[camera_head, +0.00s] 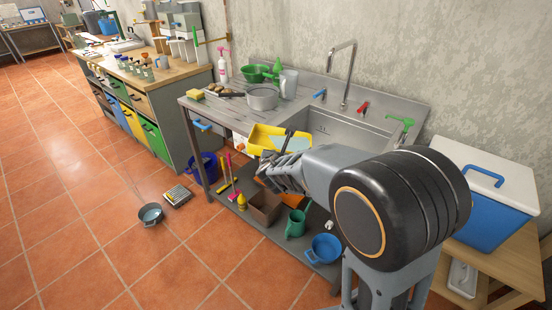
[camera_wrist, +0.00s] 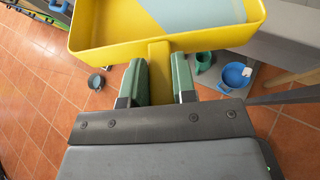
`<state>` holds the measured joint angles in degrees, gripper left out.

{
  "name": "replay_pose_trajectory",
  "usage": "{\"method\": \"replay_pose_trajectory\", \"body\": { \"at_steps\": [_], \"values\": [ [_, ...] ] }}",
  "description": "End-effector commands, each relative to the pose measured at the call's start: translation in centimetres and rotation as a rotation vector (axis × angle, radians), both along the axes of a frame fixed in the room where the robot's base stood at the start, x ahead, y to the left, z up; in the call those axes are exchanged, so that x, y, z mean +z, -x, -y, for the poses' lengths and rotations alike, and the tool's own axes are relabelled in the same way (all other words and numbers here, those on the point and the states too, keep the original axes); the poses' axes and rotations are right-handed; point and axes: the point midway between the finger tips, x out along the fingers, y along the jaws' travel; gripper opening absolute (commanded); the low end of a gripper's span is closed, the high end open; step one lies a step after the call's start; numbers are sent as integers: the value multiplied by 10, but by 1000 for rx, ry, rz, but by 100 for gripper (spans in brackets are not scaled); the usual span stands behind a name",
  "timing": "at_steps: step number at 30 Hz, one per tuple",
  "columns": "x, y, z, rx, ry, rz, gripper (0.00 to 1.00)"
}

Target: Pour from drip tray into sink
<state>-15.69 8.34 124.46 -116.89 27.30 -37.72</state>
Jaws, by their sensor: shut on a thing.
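The drip tray (camera_head: 257,140) is yellow and holds a flat layer of pale blue water. My gripper (camera_wrist: 160,82) is shut on the tray's short yellow handle, with a green finger on either side. In the wrist view the tray (camera_wrist: 98,42) extends away from the gripper and looks about level. In the head view it is at the front of the steel sink unit, left of the basin. The sink (camera_head: 345,133) is a steel basin under a tall tap (camera_head: 343,72). My arm hides part of the basin and most of the gripper there.
A pot (camera_head: 262,97), a green colander (camera_head: 255,73) and a spray bottle (camera_head: 223,68) stand on the drainboard. A blue cool box (camera_head: 490,205) is to the right. Buckets and a green watering can (camera_head: 296,225) sit below. A grey bowl (camera_head: 151,214) is on the open tiled floor.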

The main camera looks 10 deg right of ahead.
Motion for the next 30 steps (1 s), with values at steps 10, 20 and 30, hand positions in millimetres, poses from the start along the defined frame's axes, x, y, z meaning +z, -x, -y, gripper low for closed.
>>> {"method": "replay_pose_trajectory", "body": {
  "at_steps": [10,20,30],
  "values": [
    [17,-3,11,-1,-71,-15,0],
    [29,-6,21,-1,-135,-32,0],
    [38,-9,33,-2,-211,-51,0]
  ]
}}
